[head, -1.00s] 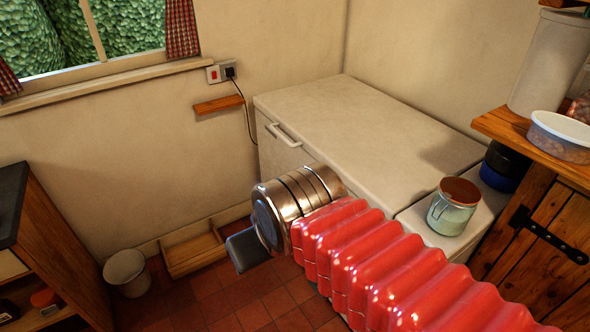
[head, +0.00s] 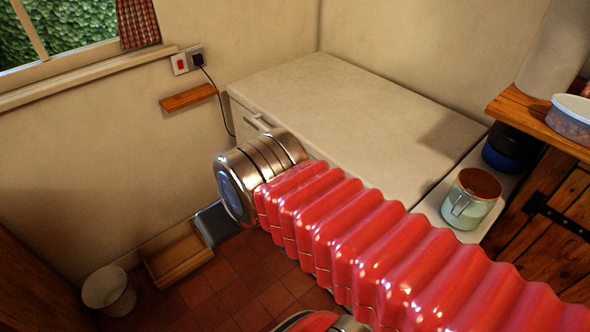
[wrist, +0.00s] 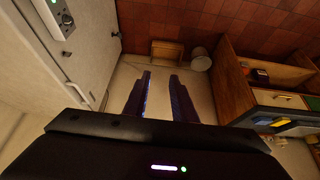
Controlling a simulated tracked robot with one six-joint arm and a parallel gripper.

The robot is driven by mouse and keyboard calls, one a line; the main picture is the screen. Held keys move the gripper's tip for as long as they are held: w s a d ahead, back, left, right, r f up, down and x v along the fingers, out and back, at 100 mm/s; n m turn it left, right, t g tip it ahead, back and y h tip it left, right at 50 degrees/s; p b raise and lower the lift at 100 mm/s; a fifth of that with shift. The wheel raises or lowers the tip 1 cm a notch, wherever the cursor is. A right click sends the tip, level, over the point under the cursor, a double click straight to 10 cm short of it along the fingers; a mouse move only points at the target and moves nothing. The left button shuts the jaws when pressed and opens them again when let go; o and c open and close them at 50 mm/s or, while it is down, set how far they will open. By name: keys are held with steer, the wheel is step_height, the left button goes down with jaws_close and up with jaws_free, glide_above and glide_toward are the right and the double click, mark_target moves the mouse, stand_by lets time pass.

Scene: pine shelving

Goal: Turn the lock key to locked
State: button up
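The white chest freezer (head: 350,105) stands in the corner with its lid down. In the wrist view its front (wrist: 92,35) is at the upper left. There, a pale panel (wrist: 50,12) carries a small round fitting, partly dark, and a green light. I cannot make out whether the fitting is the lock key or how it is turned. My gripper (wrist: 160,76) is open and empty, its two dark fingers apart, with the panel to the left of them. In the head view my arm hides most of the gripper and the freezer front.
A wooden tray (head: 176,258) and a bin (head: 108,291) are on the floor by the wall. A cabinet (wrist: 245,85) stands right in the wrist view. Tiled floor is open between.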

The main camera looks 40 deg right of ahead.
stand_by(0.4)
steer(key=w+d+f+n+g+h, duration=0.4)
steer(key=w+d+f+g+h, duration=0.15)
steer(key=d, duration=0.35)
steer(key=w+d+f+n+g+h, duration=0.45)
steer(key=w+d+f, duration=0.25)
steer(key=d, duration=0.3)
steer(key=w+d+f+n+t+h, duration=0.2)
steer(key=w+f+n+h, duration=0.2)
steer(key=f, duration=0.4)
steer(key=w+d+f+n+t+h, duration=0.2)
steer(key=w+f+n+h, duration=0.2)
steer(key=w+f+n, duration=0.2)
step_height(320, 180, down, 2)
steer(key=shift+w+f+t, duration=0.15)
steer(key=shift+w+t, duration=0.25)
steer(key=shift+w, duration=0.45)
steer(key=shift+d, duration=0.2)
steer(key=d, duration=1.3)
steer(key=shift+d, duration=0.35)
